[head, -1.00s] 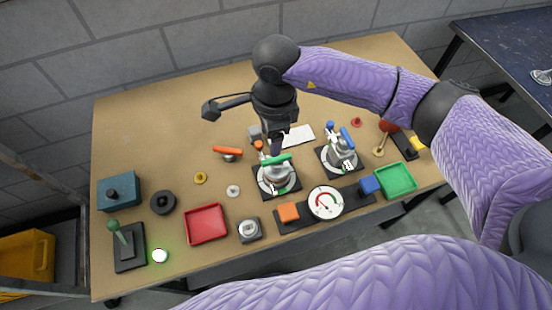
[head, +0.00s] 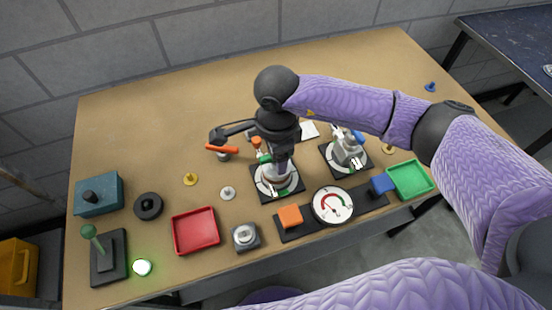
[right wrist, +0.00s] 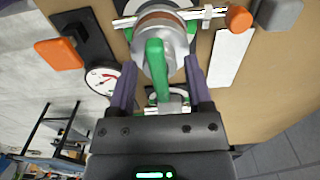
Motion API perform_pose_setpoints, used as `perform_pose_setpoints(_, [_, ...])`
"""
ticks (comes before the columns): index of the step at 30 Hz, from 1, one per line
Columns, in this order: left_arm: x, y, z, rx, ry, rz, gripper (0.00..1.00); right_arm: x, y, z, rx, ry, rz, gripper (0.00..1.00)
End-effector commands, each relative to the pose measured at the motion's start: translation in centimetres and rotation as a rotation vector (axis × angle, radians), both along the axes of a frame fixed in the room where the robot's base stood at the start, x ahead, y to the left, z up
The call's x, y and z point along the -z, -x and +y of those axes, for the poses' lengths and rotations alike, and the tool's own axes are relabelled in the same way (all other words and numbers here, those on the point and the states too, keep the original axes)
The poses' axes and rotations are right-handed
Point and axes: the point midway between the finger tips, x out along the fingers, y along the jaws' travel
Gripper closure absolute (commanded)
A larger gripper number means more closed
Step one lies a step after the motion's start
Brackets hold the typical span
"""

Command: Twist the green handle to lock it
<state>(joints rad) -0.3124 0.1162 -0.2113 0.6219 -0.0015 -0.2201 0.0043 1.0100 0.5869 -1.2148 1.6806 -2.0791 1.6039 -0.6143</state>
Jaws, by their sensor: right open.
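The green handle (right wrist: 155,68) sits on top of a round silver fixture (right wrist: 165,40) in the right wrist view. In the head view the fixture's round base (head: 277,188) stands on a black square plate, and my gripper hides most of the handle. My right gripper (right wrist: 161,66) is open, with one finger on either side of the green handle. I cannot tell whether the fingers touch it. In the head view my right gripper (head: 281,158) points down over the fixture. My left gripper is not in view.
A similar fixture with a blue handle (head: 347,152) stands to the right. A round gauge (head: 333,204), an orange block (head: 290,216) and a red tray (head: 196,247) lie in front. An orange handle (head: 222,149) is close on the left. The table's back left is clear.

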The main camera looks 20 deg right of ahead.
Motion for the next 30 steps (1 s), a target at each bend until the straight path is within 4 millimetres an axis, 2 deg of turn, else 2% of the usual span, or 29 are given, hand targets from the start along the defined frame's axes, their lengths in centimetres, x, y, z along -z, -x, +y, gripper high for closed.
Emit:
perform_pose_setpoints(1, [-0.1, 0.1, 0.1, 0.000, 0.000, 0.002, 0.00, -0.1, 0.0, 0.0, 0.000, 0.000, 0.000, 0.35])
perform_pose_setpoints(2, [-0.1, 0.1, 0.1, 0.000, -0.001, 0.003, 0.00, -0.1, 0.0, 0.0, 0.000, 0.000, 0.000, 0.40])
perform_pose_setpoints(9, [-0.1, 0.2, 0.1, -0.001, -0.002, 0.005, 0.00, -0.1, 0.0, 0.0, 0.000, 0.000, 0.000, 0.90])
perform_pose_setpoints(11, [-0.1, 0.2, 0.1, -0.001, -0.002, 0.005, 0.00, -0.1, 0.0, 0.0, 0.000, 0.000, 0.000, 1.00])
perform_pose_setpoints(14, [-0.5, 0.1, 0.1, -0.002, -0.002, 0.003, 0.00, -0.2, 0.0, 0.0, 0.064, -0.001, 0.001, 1.00])
perform_pose_setpoints(30, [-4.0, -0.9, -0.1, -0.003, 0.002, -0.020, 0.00, -0.4, 0.1, 0.0, 0.908, 0.001, 0.001, 1.00])
